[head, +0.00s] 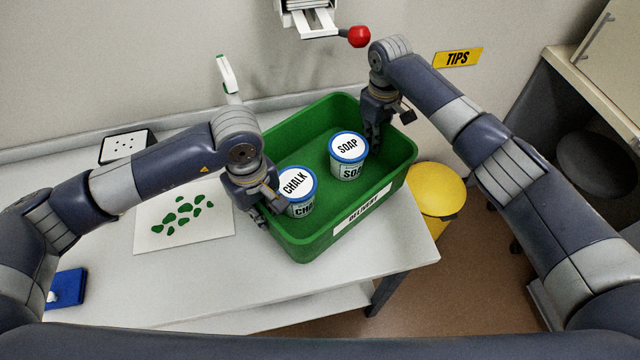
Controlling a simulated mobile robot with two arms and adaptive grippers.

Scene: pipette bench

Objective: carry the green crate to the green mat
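The green crate (285,243) stands on the right part of the bench, with a white label on its front wall. Inside it are a white tub marked CHALK (297,184) and a white tub marked SOAP (348,147), both upright with blue rims. My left gripper (268,212) is at the crate's left wall by the CHALK tub; its grip is unclear. My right gripper (389,128) is at the far right wall, its fingers spread, one inside the crate. A pale mat with green blotches (222,222) lies flat to the left of the crate, partly under my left arm.
A yellow bin (437,190) stands on the floor beyond the bench's right edge. A black-and-white plate (127,146) and a blue object (67,288) are at the left. A dispenser with a red knob (358,37) is on the back wall. The front of the bench is clear.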

